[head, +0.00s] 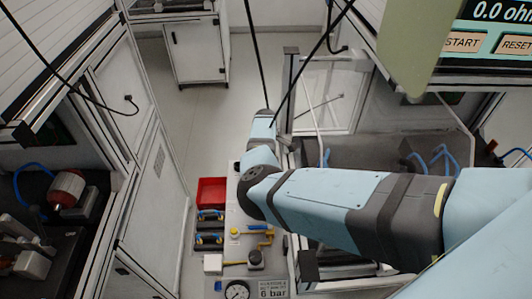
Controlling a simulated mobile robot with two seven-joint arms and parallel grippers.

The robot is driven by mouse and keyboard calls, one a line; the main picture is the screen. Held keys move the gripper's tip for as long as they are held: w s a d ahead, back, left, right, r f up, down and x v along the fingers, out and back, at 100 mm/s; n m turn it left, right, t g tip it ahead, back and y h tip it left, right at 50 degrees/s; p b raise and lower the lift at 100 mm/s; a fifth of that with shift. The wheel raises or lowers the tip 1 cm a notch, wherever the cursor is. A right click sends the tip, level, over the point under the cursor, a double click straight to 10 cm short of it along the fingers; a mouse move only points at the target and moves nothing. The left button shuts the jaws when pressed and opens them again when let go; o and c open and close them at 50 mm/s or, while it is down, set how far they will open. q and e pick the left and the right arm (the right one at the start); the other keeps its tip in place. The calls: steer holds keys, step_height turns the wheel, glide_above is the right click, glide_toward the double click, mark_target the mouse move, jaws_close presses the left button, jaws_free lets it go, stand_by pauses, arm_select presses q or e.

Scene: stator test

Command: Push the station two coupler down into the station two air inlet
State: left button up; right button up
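My light blue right arm reaches in from the lower right across the middle of the head view. It bends at a dark joint and continues up the picture in a short link. No fingertips of my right gripper can be made out, and my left gripper is not in view. I cannot pick out the station two coupler or the station two air inlet for certain. Blue hoses (442,157) show inside the dark bay at the right, behind my arm. Part of that bay is hidden by my arm.
A panel with a pressure gauge (237,291), a "6 bar" label (273,289) and yellow fittings (258,231) lies below my arm. A red bin (211,191) is beside it. White cabinets flank an aisle of clear floor (195,125). A screen (495,12) hangs top right.

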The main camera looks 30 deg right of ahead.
steer(key=shift+f, duration=0.25)
stand_by(0.4)
steer(key=o, duration=1)
steer(key=shift+c, duration=0.2)
steer(key=shift+o, duration=0.9)
steer(key=shift+f, duration=0.1)
steer(key=shift+s+a, duration=0.1)
